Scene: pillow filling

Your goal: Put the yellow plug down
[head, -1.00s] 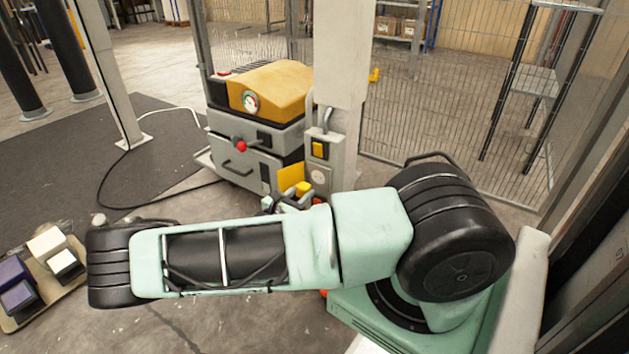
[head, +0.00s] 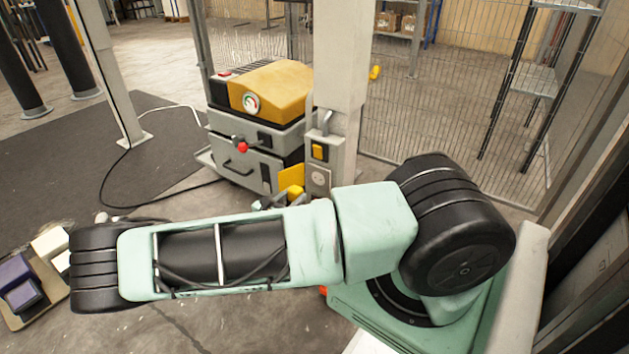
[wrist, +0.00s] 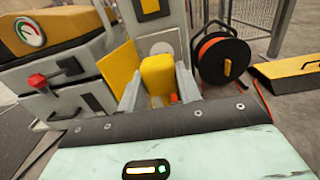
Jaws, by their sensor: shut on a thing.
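My gripper (wrist: 158,95) is shut on the yellow plug (wrist: 157,75), which sits between its two grey fingers in the wrist view. In the head view the plug (head: 295,193) shows as a small yellow block just above my arm, in front of the machine and beside the post. My gripper is mostly hidden behind my arm there. The plug's lower end and prongs are hidden. A grey socket (head: 319,178) is on the post, to the right of and above the plug, and the plug is apart from it.
The yellow-topped machine (head: 268,92) stands behind, with a red knob (head: 243,147) and a yellow panel (wrist: 118,67). A black cable reel (wrist: 222,62) stands right of my gripper in the wrist view. A tray with boxes (head: 22,312) lies at the left. Bare floor (head: 190,325) shows in front.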

